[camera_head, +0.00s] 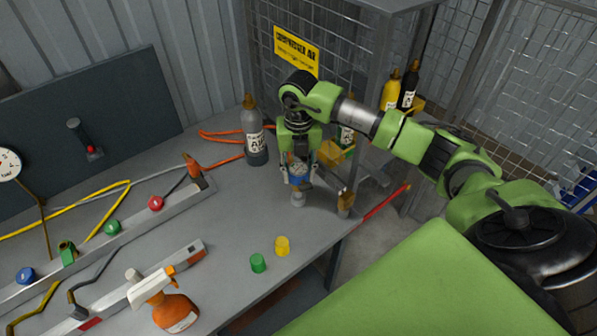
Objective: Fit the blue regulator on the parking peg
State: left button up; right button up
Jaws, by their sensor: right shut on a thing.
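My right gripper (299,178) points down above the grey bench, right of the grey bottle. It is shut on the blue regulator (298,170), whose blue body and pale round face show between the fingers. A small pale grey post (298,199) shows directly below the regulator; it may be the parking peg or the regulator's lower end. I cannot tell whether the two touch or are apart. The fingers hide part of the regulator. My left gripper is not in view.
A grey bottle (254,137) stands left of the gripper; a small brown-topped item (345,202) stands to its right. Green (258,263) and yellow (282,246) caps sit nearer. An orange spray bottle (170,305) and rails with hoses fill the left. Mesh panels stand behind.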

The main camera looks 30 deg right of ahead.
jog(key=shift+f, duration=0.1)
dwell(0.3)
jog(key=shift+f+b, duration=0.9)
jog(key=shift+f, duration=0.2)
jog(key=shift+f+b, duration=0.65)
jog(key=shift+f, duration=0.1)
dwell(0.8)
jog(key=o, duration=1.2)
notch_tip(320, 180, up, 12)
jog(key=shift+r, duration=0.1)
jog(key=shift+s, duration=0.1)
